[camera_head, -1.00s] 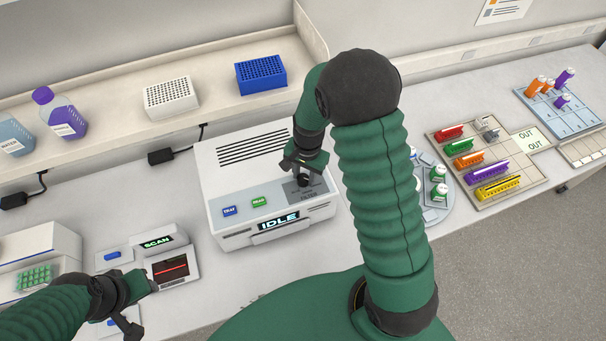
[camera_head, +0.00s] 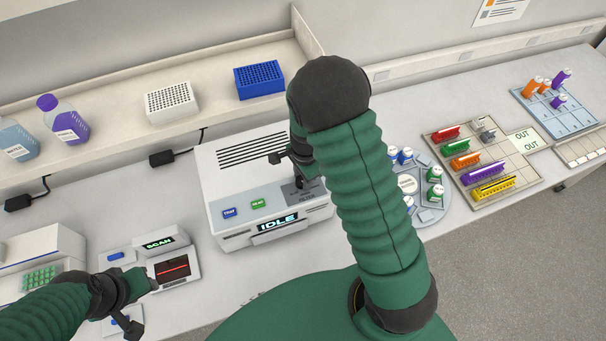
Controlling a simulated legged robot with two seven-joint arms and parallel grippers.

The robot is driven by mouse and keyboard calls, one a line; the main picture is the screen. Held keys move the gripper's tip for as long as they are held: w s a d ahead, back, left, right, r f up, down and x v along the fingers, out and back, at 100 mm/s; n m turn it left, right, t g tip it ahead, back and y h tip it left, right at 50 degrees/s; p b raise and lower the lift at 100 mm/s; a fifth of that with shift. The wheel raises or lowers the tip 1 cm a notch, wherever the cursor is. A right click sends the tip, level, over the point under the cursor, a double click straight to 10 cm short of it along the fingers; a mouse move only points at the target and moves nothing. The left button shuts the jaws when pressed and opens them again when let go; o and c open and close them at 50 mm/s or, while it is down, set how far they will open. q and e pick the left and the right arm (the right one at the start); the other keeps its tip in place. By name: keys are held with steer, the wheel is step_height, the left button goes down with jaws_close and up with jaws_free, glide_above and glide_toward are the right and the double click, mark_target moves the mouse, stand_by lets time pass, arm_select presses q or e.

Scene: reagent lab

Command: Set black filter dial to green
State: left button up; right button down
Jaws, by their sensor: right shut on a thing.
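The black filter dial (camera_head: 299,183) is on a dark panel at the right of the front of the white machine (camera_head: 223,180). Most of it is hidden by my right gripper (camera_head: 298,175), which is shut on it from above. My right arm covers the panel's right side. The dial's pointer and any green mark cannot be made out. My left gripper (camera_head: 140,306) is open and empty at the lower left, in front of the scanner.
The machine has a blue button (camera_head: 229,213), a green button (camera_head: 258,204) and a display (camera_head: 277,224) reading IDLE. The scanner (camera_head: 173,267) stands to its left. A round tray of vials (camera_head: 437,212) and a rack of coloured blocks (camera_head: 528,174) lie to the right.

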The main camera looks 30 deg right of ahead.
steer(key=shift+s+a+m+p, duration=0.15)
steer(key=shift+m+p, duration=0.75)
steer(key=shift+m, duration=0.9)
steer(key=c, duration=1.3)
jaws_free()
steer(key=shift+f, duration=0.1)
steer(key=shift+o, duration=1.4)
steer(key=shift+w, duration=0.25)
